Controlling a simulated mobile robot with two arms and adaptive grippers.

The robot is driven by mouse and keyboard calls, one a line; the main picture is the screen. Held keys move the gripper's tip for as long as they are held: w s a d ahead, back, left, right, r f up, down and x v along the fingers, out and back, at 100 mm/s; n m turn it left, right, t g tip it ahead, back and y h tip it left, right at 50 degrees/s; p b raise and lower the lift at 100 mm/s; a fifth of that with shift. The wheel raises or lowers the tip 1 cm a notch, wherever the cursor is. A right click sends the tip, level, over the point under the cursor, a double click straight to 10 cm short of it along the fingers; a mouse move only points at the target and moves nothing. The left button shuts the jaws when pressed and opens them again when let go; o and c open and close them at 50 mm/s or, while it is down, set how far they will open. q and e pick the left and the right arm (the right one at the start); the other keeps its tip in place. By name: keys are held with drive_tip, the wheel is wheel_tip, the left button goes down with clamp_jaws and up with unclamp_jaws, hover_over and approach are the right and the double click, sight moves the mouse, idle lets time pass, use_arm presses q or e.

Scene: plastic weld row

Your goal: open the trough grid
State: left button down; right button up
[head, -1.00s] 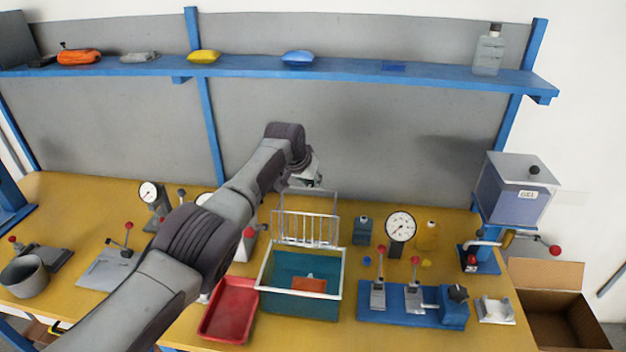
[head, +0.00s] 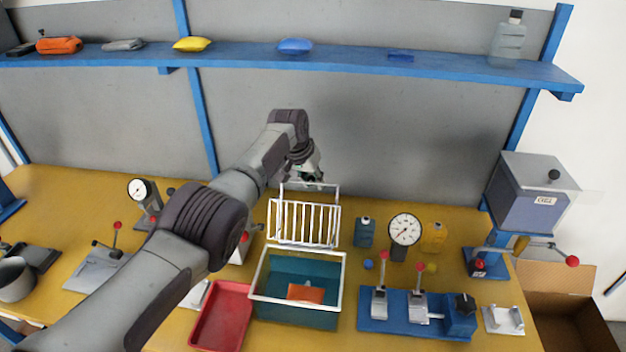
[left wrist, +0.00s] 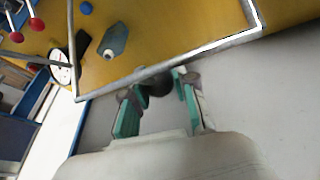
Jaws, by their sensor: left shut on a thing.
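The trough (head: 298,318) is a teal box with a white rim on the bench. Its white barred grid (head: 303,223) stands raised, nearly upright, at the trough's back edge, leaving the top uncovered. An orange piece (head: 306,293) shows inside. My left gripper (head: 308,179) is behind the grid's top bar, shut on the grid. In the left wrist view, the fingers (left wrist: 157,88) are at the grid's grey frame bar (left wrist: 170,65), with a dark round part between them. The exact contact is partly hidden. My right gripper is not in view.
A red tray (head: 221,318) lies left of the trough. A dial gauge (head: 405,231) and a blue lever fixture (head: 400,327) stand to the right. A blue shelf (head: 345,67) spans the back wall above my arm. An open cardboard box (head: 555,310) is at far right.

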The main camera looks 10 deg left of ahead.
use_arm(q)
drive_tip(key=shift+a+f, duration=0.15)
drive_tip(key=shift+f, duration=0.1)
drive_tip(key=c, duration=1.1)
unclamp_jaws()
drive_tip(key=shift+s, duration=0.1)
drive_tip(key=shift+o, duration=1)
drive_tip(key=shift+r, duration=0.1)
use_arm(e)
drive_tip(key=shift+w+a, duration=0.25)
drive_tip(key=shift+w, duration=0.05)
use_arm(q)
drive_tip(key=shift+r, duration=0.1)
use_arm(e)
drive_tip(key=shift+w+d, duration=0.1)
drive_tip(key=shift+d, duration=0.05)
use_arm(q)
drive_tip(key=shift+r, duration=0.45)
drive_tip(key=v, duration=1.1)
drive_tip(key=shift+a+f, duration=0.1)
drive_tip(key=shift+a, duration=0.1)
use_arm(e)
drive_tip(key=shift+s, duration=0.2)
